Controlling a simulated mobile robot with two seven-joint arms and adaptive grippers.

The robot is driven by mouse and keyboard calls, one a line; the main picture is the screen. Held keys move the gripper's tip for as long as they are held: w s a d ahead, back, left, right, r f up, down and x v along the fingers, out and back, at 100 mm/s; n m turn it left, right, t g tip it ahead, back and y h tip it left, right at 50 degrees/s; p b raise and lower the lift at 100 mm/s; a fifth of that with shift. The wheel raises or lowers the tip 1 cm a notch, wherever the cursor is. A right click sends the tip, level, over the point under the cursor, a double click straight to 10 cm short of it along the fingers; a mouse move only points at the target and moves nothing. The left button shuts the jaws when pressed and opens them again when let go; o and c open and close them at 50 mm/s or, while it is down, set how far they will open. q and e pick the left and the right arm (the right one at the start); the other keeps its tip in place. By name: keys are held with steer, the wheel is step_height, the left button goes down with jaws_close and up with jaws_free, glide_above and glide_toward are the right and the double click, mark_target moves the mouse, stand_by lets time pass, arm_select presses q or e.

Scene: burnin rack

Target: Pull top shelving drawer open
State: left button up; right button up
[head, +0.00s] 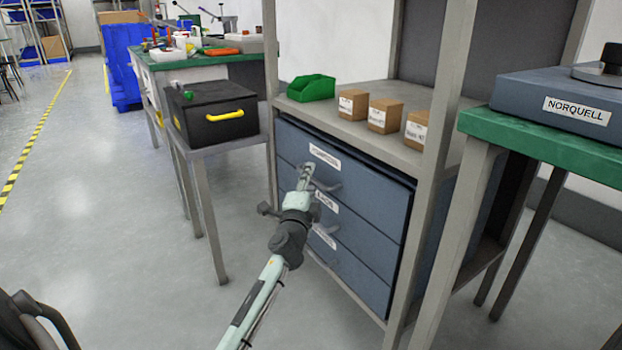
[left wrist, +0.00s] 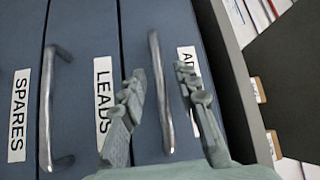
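The shelving unit holds three blue-grey drawers with white labels. The top drawer (head: 375,195) looks shut, with a grey bar handle (head: 327,186) below its label. My left gripper (head: 306,172) is in front of this handle in the head view. In the left wrist view the top drawer's handle (left wrist: 160,90) lies between the two open fingers of the left gripper (left wrist: 163,105). Whether a finger touches it I cannot tell. The drawers marked LEADS (left wrist: 103,100) and SPARES (left wrist: 18,115) are to the left there. My right gripper is not in view.
On the shelf above the drawers are a green bin (head: 311,88) and small cardboard boxes (head: 385,115). A black case (head: 211,113) with a yellow handle stands on a stand to the left. A green-topped bench (head: 560,145) is close on the right.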

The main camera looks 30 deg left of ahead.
arm_select(q)
steer(key=shift+w+a, duration=0.15)
steer(key=shift+w, duration=0.2)
jaws_close()
